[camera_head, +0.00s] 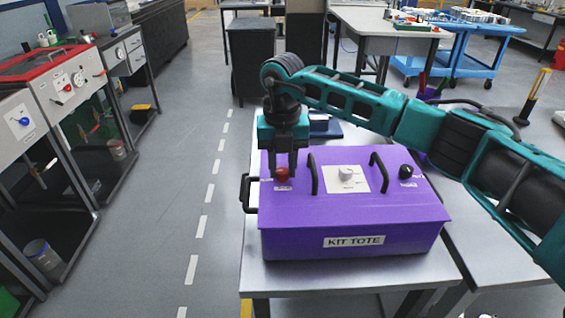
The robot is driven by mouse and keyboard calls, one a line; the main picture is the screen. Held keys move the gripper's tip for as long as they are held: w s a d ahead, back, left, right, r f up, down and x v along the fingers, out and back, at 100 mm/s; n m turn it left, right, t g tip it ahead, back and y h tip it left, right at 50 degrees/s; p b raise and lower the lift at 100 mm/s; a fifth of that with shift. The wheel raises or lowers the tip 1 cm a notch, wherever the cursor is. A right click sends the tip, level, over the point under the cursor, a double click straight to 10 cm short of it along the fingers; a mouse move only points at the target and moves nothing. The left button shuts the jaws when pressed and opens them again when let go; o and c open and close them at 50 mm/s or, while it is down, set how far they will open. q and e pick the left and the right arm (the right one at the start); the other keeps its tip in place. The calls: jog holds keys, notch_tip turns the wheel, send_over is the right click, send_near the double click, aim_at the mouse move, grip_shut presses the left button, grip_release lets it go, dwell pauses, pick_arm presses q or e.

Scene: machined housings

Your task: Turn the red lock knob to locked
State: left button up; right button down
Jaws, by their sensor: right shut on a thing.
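The red lock knob (282,175) sits on the left part of the top of a purple box labelled KIT TOTE (330,215). My right gripper (283,171) comes down from above and is shut on the red knob, with a finger on each side of it. The knob's pointer and most of its label are too small or covered to read. A white knob (346,174) on a pale plate is in the middle of the lid, and a black knob (406,171) is at its right. My left gripper is not in view.
Two black handles stand on the lid, the nearer one (313,175) just right of the red knob. A black side handle (247,193) sticks out at the box's left. The box rests on a grey table (350,275). Blue items (325,127) lie behind it.

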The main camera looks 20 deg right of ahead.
aim_at(283, 170)
jog(key=shift+m, duration=0.3)
jog(key=c, duration=0.8)
grip_release()
jog(key=shift+r, duration=0.1)
notch_tip(283, 170, up, 13)
jog(key=shift+b, duration=0.3)
